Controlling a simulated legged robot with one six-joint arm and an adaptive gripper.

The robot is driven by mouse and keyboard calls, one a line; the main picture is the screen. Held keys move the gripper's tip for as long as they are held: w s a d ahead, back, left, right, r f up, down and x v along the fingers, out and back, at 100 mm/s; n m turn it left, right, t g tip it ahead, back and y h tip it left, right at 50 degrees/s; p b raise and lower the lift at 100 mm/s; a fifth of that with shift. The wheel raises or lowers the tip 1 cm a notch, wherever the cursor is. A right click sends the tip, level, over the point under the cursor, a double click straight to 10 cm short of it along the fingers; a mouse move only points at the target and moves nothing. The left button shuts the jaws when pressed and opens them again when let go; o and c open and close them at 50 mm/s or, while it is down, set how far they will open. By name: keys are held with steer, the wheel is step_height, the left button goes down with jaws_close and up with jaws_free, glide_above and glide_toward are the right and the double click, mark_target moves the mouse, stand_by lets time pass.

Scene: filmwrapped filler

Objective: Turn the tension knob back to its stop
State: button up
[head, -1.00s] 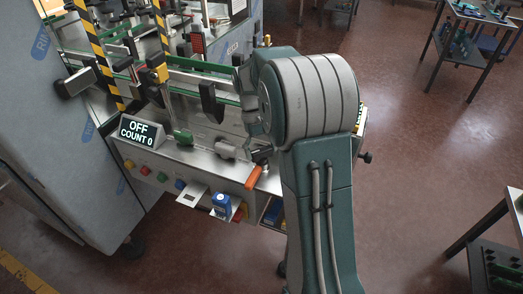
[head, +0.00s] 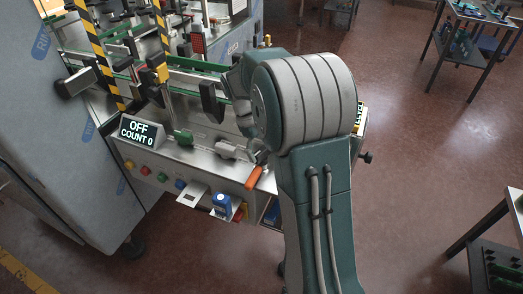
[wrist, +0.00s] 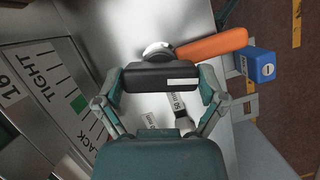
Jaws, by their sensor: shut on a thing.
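In the wrist view the tension knob (wrist: 160,78) is a wide black bar with a short white mark on its right half. My gripper (wrist: 160,88) has one finger at each end of the bar and is shut on it. A scale plate (wrist: 52,88) beside it on the left reads "TIGHT", with a partly hidden word ending in "ACK" and a green patch. The knob's stop cannot be made out. In the head view my arm hides the knob and most of my gripper.
An orange handle (wrist: 212,45) lies close past the knob, and also shows in the head view (head: 254,178). A blue box (wrist: 262,66) stands beyond it. The machine's display (head: 138,131) reads "OFF COUNT 0". Open floor (head: 410,130) lies to the right.

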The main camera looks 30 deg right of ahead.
steer(key=shift+w, duration=0.15)
steer(key=o, duration=0.8)
steer(key=shift+r, duration=0.1)
steer(key=v, duration=1.1)
steer(key=shift+w+a+r, duration=0.15)
steer(key=shift+w+r, duration=0.1)
steer(key=shift+r, duration=0.05)
